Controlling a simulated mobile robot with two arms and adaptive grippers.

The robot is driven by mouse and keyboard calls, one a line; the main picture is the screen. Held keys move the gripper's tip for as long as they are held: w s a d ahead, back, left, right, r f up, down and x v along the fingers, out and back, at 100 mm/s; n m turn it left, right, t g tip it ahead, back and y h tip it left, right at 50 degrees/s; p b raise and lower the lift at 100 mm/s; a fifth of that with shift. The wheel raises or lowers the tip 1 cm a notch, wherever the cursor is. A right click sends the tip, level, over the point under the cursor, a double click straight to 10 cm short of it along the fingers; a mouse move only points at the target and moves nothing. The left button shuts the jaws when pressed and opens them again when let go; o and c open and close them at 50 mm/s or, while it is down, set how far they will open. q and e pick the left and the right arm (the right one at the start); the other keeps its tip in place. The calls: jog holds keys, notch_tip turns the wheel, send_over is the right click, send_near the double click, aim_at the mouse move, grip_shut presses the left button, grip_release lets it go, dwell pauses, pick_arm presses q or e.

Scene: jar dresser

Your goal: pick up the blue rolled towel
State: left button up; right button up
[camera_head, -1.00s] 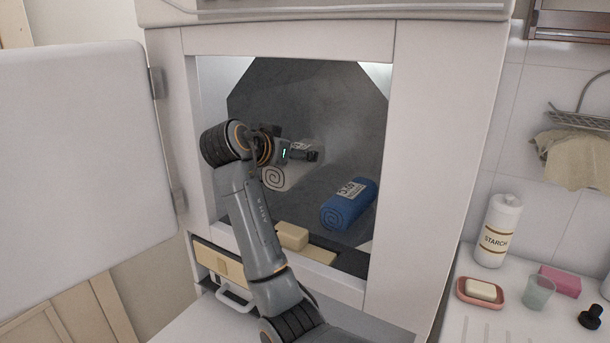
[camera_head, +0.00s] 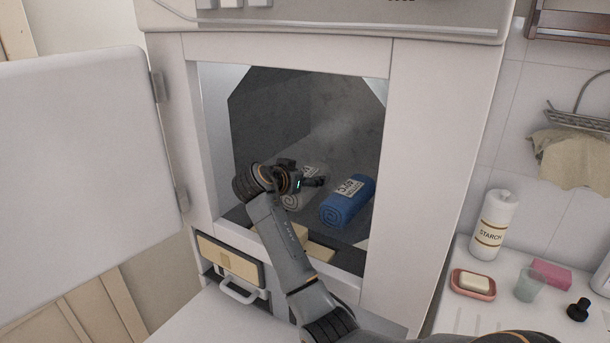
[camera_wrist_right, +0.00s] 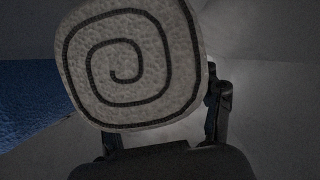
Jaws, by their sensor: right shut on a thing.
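The blue rolled towel (camera_head: 347,202) lies on the floor of the open machine compartment, with a white label on top. A white-grey rolled towel (camera_head: 291,201) with a dark spiral end is close beside it on the left. My right gripper (camera_head: 313,181) reaches into the compartment and is shut on the white-grey towel, not the blue one. In the right wrist view the white-grey towel's spiral end (camera_wrist_right: 125,70) fills the middle, and part of the blue towel (camera_wrist_right: 30,95) shows at the left. My left gripper is not in view.
The open white door (camera_head: 80,150) stands at the left. The compartment walls frame my arm closely. Below is an open drawer (camera_head: 230,265). On the right counter are a starch bottle (camera_head: 495,225), a soap dish (camera_head: 473,285), a cup (camera_head: 529,287) and a pink block (camera_head: 551,273).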

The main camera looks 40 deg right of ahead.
jog(key=shift+f, duration=0.1)
jog(key=o, duration=1.4)
